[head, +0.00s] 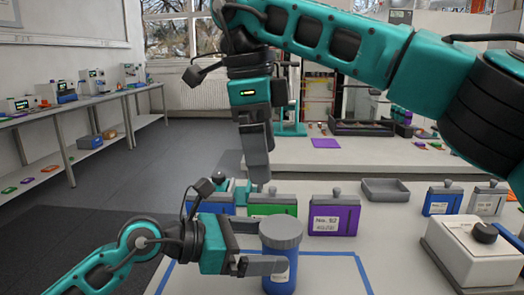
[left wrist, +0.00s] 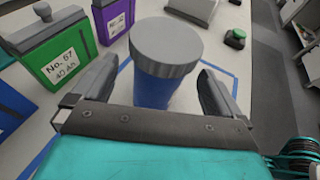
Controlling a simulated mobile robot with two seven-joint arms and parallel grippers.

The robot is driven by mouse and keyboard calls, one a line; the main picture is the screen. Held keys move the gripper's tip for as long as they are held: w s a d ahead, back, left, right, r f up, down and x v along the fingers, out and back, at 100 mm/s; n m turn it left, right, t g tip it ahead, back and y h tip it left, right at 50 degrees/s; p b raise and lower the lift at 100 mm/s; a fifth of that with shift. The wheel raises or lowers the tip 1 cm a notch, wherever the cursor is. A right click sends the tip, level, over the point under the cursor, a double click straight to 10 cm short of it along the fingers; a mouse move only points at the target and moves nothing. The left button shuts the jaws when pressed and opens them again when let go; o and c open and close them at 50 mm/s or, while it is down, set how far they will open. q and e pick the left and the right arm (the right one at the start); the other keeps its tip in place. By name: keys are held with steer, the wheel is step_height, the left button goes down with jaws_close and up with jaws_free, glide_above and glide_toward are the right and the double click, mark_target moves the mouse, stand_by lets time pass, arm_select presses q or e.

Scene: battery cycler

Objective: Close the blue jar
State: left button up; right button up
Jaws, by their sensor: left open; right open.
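Blue tape (head: 362,272) marks an area on the table around the jar. Behind stand a green battery case (head: 272,206), a purple one (head: 334,217) and a grey tray (head: 385,190). A white device with a black knob (head: 474,252) stands at the right.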

arm_select(q)
steer(key=v, duration=0.9)
steer(key=shift+a+b, duration=0.35)
steer(key=shift+b, duration=0.05)
steer(key=shift+s+r, duration=0.1)
steer(key=shift+r, duration=0.05)
